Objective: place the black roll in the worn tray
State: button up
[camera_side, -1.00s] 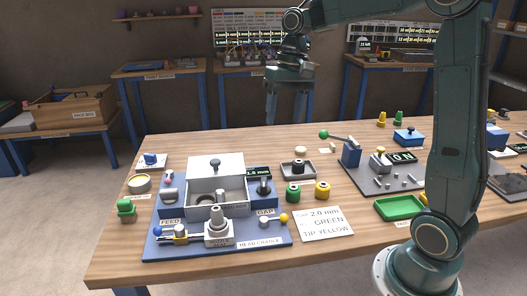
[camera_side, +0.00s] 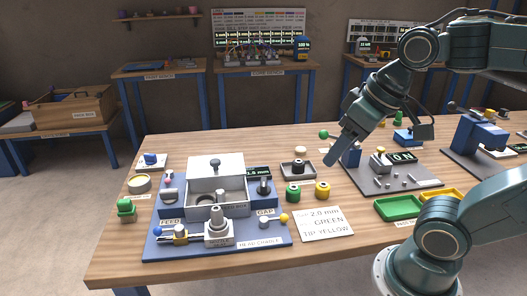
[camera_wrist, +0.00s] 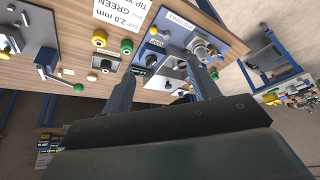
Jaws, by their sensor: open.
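A small dark-grey tray (camera_side: 284,174) lies right of the machine; I take it for the worn tray, though no label on it is readable. A short black roll (camera_side: 298,166) stands inside it. The tray also shows in the wrist view (camera_wrist: 96,65), with the dark roll (camera_wrist: 106,64) in it. My gripper (camera_side: 331,161) is open and empty, tilted down-left above the table, right of the tray in the side view. In the wrist view, my gripper's (camera_wrist: 163,68) two fingers are spread apart, with the tray left of them.
Green (camera_side: 293,192) and yellow (camera_side: 322,190) rolls stand in front of the tray. The blue-based machine (camera_side: 160,247) with its open bin is left. A lever fixture (camera_side: 350,152) stands close behind my gripper. A note card (camera_side: 323,223) lies in front.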

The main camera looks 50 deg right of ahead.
jog(key=shift+s+f+n+t, duration=0.15)
jog(key=shift+s+f, duration=0.15)
jog(key=shift+s, duration=0.25)
jog(key=shift+s+f+n+t, duration=0.15)
jog(key=shift+s+f, duration=0.15)
jog(key=shift+s, duration=0.2)
